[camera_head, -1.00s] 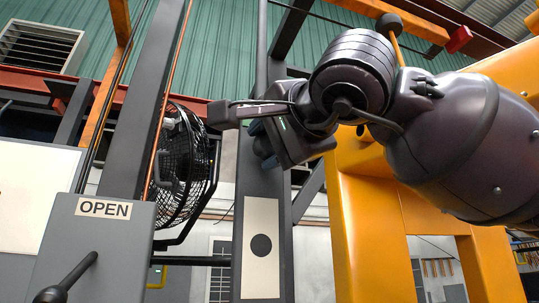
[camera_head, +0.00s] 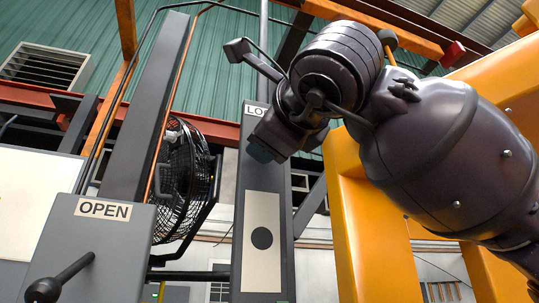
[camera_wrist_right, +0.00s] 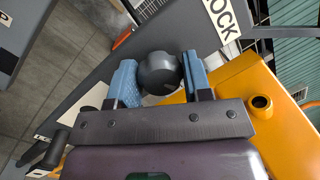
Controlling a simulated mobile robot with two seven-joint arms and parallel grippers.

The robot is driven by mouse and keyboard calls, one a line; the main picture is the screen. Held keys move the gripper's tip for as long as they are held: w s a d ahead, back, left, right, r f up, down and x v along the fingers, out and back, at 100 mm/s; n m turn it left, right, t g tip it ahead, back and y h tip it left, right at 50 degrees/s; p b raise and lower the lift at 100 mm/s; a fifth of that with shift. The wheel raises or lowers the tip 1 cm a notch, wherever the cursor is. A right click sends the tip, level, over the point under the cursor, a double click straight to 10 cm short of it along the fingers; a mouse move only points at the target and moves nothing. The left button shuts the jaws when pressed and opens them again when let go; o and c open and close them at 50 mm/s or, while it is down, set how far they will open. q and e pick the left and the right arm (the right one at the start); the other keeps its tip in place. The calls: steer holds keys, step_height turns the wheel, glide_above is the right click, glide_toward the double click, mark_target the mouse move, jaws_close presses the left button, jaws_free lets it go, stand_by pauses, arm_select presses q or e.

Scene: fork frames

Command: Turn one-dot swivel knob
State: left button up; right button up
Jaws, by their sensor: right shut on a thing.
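The grey post (camera_head: 239,212) stands in the middle of the head view and carries a white plate (camera_head: 262,268) with one black dot. A partly covered label (camera_head: 254,110) sits near its top; it reads LOCK in the right wrist view (camera_wrist_right: 222,18). My right gripper (camera_head: 262,150) is at the post's upper part, in front of the knob, which it hides in the head view. In the right wrist view a dark round knob (camera_wrist_right: 158,73) sits between the two blue fingers, which are shut on it. My left gripper is not in view.
A grey box (camera_head: 75,240) labelled OPEN stands at the left with a black ball-ended lever (camera_head: 45,290). A black fan (camera_head: 185,180) is behind. A yellow frame (camera_head: 365,230) stands close on the right, under my right arm.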

steer(key=shift+m+h, duration=0.6)
steer(key=shift+m, duration=2.1)
steer(key=o, duration=0.9)
steer(key=shift+t, duration=0.3)
steer(key=v, duration=1.1)
steer(key=shift+b, duration=0.35)
steer(key=shift+w, duration=0.1)
